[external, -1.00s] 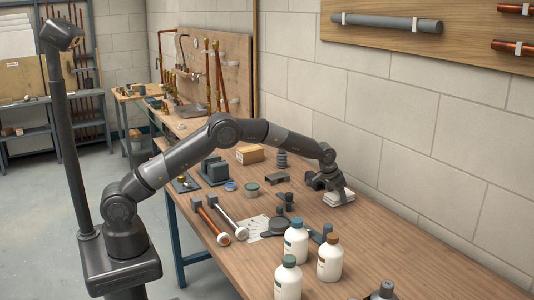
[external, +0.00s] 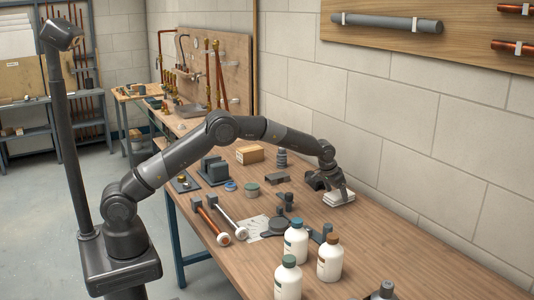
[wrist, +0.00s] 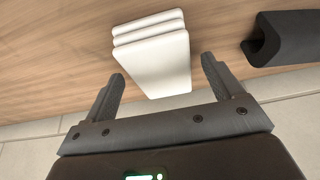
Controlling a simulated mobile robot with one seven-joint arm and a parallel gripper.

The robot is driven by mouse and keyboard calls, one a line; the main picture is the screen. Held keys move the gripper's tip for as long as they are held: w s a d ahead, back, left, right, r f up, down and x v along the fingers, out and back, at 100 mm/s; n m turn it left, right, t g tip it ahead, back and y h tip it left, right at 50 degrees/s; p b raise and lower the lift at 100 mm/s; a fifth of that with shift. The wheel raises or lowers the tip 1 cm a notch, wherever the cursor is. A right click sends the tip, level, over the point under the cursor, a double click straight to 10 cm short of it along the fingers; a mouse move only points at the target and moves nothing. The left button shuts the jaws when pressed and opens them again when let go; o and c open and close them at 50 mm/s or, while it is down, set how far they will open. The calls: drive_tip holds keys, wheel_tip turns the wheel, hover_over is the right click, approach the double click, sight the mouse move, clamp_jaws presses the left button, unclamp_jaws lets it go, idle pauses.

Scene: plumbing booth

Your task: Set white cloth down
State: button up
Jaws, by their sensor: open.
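The white cloth (wrist: 155,60) is a folded stack of several layers and lies on the wooden workbench near the wall. In the external view the cloth (external: 339,198) sits just below my gripper (external: 336,188). In the wrist view my gripper (wrist: 160,84) is open, with one finger on either side of the cloth's near end. Gaps show between the fingers and the cloth, and it appears to rest on the bench.
A dark channel-shaped block (wrist: 285,38) lies right of the cloth in the wrist view. White bottles (external: 330,258) stand at the front of the bench (external: 420,255). Two hammer-like tools (external: 228,216) lie at left. The block wall is close behind the cloth.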

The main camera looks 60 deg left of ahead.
drive_tip(key=v, duration=1.1)
drive_tip(key=s+a+r, duration=0.5)
drive_tip(key=s+r, duration=0.3)
drive_tip(key=s, duration=0.3)
drive_tip(key=s+a+r, duration=0.5)
drive_tip(key=s+r, duration=0.3)
drive_tip(key=s, duration=0.4)
drive_tip(key=s+a+f, duration=0.2)
drive_tip(key=s, duration=1.2)
drive_tip(key=s+a+f+t, duration=0.1)
drive_tip(key=s+a+f, duration=0.1)
drive_tip(key=s, duration=1.3)
drive_tip(key=shift+a, duration=0.2)
drive_tip(key=shift+o, duration=0.3)
drive_tip(key=shift+f, duration=0.1)
